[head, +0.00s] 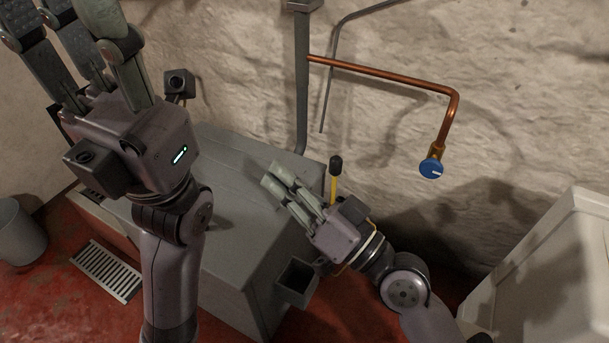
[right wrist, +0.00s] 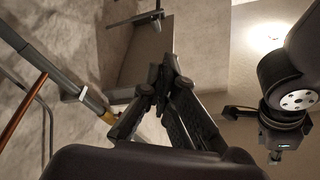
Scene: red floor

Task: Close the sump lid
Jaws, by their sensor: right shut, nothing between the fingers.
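A large grey box (head: 235,200) with a flat top stands against the wall in the head view. I cannot tell for sure which surface is the sump lid. A yellow lever with a black knob (head: 335,165) stands behind my right gripper (head: 275,178). That gripper is shut and empty over the right part of the box top; I cannot tell whether it touches. In the right wrist view its fingers (right wrist: 160,75) come together in front of a flat grey-brown surface. My left gripper (head: 75,30) is raised at the upper left, its fingertips cut off by the frame.
A small open-topped grey box (head: 296,279) sits at the big box's front right. A copper pipe (head: 385,75) with a blue knob (head: 432,168) runs along the wall. A floor grate (head: 105,270), a bucket (head: 18,232) and a pale cabinet (head: 550,270) flank the red floor.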

